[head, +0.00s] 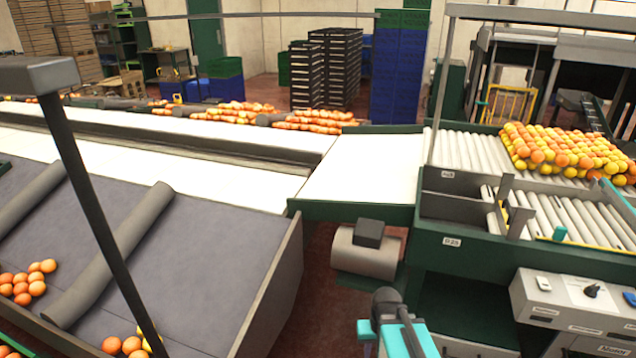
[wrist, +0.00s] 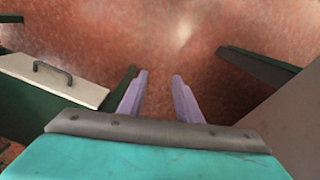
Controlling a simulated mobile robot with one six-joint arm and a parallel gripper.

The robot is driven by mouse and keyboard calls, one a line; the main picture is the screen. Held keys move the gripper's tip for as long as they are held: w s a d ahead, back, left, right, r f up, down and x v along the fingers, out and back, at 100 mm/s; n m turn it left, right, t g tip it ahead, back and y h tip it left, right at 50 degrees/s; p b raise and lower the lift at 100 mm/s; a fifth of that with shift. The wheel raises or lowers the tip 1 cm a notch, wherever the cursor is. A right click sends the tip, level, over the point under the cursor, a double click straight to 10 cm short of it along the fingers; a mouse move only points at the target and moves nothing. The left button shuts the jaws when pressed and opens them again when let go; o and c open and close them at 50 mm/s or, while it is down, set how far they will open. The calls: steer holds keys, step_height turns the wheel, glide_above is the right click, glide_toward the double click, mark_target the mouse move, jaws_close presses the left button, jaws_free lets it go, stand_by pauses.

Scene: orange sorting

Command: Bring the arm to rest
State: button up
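My arm (head: 400,335) shows at the bottom of the head view, a teal and dark grey link low in front of the conveyor machinery. My gripper's fingertips cannot be made out there. In the wrist view my gripper (wrist: 160,85) has two pale purple fingers standing apart with a clear gap between them. Nothing is between the fingers. Behind them is the reddish floor (wrist: 190,50), so the gripper points downward over open floor.
A roller conveyor (head: 470,150) carries a pile of oranges and yellow fruit (head: 565,150) at right. A control panel (head: 580,305) is right of my arm. A padded grey sorting bin (head: 200,240) holds a few oranges at left. A white belt (head: 365,170) lies ahead.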

steer(key=s+f+g+b, duration=0.5)
steer(key=s+f+b, duration=0.6)
steer(key=s+f, duration=1.5)
step_height(320, 180, down, 3)
steer(key=shift+f+g, duration=0.15)
steer(key=shift+g, duration=0.25)
